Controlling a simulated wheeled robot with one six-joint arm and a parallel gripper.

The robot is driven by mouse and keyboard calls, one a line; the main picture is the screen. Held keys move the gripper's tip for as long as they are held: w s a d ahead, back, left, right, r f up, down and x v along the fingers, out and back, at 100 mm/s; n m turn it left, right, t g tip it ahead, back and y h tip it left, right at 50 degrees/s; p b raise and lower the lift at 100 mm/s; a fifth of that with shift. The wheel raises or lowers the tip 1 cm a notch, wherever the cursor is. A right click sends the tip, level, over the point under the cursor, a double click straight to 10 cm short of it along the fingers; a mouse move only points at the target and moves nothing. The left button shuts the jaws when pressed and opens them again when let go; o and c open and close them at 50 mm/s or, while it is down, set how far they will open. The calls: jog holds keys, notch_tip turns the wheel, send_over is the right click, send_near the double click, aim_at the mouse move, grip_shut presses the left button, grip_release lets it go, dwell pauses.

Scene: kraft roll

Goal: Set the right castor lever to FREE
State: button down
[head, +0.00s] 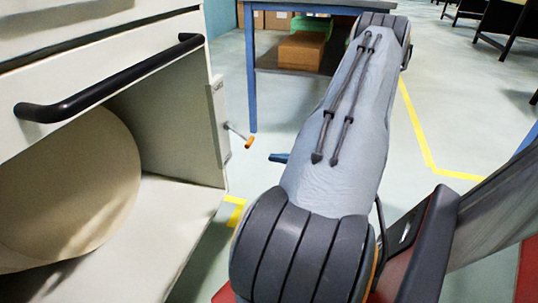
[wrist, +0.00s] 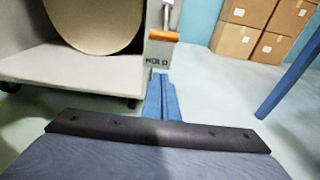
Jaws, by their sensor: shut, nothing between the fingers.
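A lever with an orange grip (head: 248,142) sticks out from the right side of the white cart (head: 215,120). The orange grip also shows in the wrist view (wrist: 163,35), just above a plate that seems to read HOLD (wrist: 157,62). No FREE mark is legible. My gripper (wrist: 159,80) has its blue fingers together and empty, pointing toward the cart just below the plate in the picture. In the head view a blue fingertip (head: 278,157) shows right of the orange grip, apart from it. My arm hides the rest of the gripper there.
A large kraft roll (head: 70,185) sits in the cart's open bay, under a black handle (head: 100,80). A blue-legged table (head: 251,80) with boxes beneath stands behind. Small castors (wrist: 132,103) show under the cart. Yellow tape (head: 415,125) marks clear floor to the right.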

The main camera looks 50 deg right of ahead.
aim_at(239, 134)
jog(key=b+x, duration=0.4)
jog(key=x, duration=0.4)
jog(key=shift+r+b, duration=0.65)
jog(key=shift+r, duration=1.25)
